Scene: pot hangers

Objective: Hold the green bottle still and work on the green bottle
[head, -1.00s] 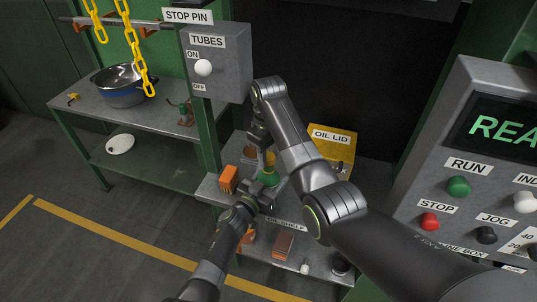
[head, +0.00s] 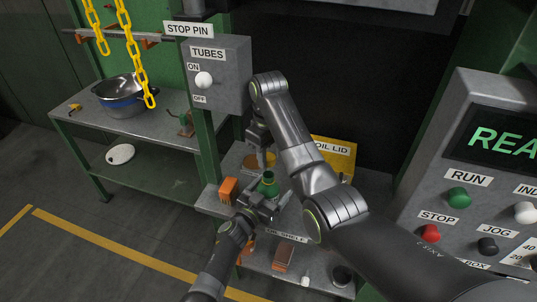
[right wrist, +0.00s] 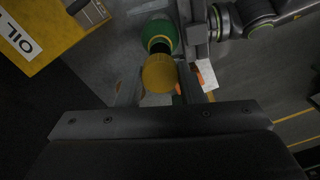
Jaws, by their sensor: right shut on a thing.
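The green bottle (head: 268,179) stands upright on the oil shelf in the head view; it also shows in the right wrist view (right wrist: 160,30). My left gripper (head: 264,197) is at the bottle from the near side, its fingers beside the body; whether they press on it is unclear. My right gripper (head: 262,156) points down just behind the bottle's top. In the right wrist view it is shut on a round yellow cap (right wrist: 160,74), which overlaps the bottle's edge in that view. I cannot tell whether the cap touches the bottle.
An orange block (head: 228,190) stands left of the bottle. The yellow oil lid box (head: 335,152) is behind right. Below are a brown block (head: 284,256) and a dark round item (head: 342,274). The tubes switch box (head: 218,75) and control panel (head: 470,170) flank my arms.

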